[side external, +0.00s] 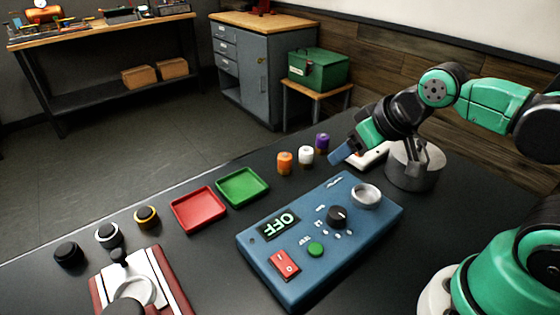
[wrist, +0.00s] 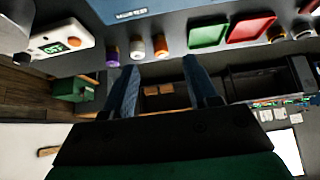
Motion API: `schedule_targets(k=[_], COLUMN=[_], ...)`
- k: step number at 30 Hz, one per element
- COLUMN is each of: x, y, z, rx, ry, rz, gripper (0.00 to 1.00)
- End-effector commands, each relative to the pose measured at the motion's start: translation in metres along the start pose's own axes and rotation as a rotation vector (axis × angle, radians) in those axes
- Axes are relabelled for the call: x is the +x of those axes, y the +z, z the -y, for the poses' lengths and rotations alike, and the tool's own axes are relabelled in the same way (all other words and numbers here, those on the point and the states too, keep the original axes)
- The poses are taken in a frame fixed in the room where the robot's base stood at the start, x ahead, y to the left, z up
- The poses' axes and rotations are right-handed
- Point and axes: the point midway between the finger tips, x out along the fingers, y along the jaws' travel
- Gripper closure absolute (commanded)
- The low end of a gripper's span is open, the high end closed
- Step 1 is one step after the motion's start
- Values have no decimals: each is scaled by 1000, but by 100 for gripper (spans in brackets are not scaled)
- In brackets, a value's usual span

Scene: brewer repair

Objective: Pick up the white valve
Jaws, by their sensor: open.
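The white valve (side external: 306,155) stands upright on the dark table, between an orange valve (side external: 285,162) on its left and a purple valve (side external: 322,142) on its right. In the wrist view the white valve (wrist: 136,50) sits near the top, between the purple valve (wrist: 113,55) and the orange valve (wrist: 161,46). My gripper (side external: 340,155) is to the right of the valves in the side view, above the table and apart from them. In the wrist view my gripper (wrist: 190,62) has its two blue fingers spread, with nothing between them.
A blue control box (side external: 325,240) reading OFF stands in front of the valves. A red tray (side external: 198,208) and a green tray (side external: 242,187) lie to their left. A white device (wrist: 60,42) and a grey cylinder (side external: 412,165) stand near my gripper. Several dark knobs are at far left.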

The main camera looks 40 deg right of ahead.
Motion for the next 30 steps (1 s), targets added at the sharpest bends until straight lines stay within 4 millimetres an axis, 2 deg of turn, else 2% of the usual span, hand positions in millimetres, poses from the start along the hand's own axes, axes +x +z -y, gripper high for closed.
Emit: schedule_targets(k=[3,4,5,13,17,23,30], x=[0,0,0,0,5,33,90], y=[0,0,0,-2,-13,-45,-68], z=[0,0,0,0,-4,-18,-42], rx=[0,0,0,1,11,42,83], ry=[0,0,0,1,8,29,50], rz=[0,0,0,3,21,87,171], gripper=[47,42,41,41,41,41,41])
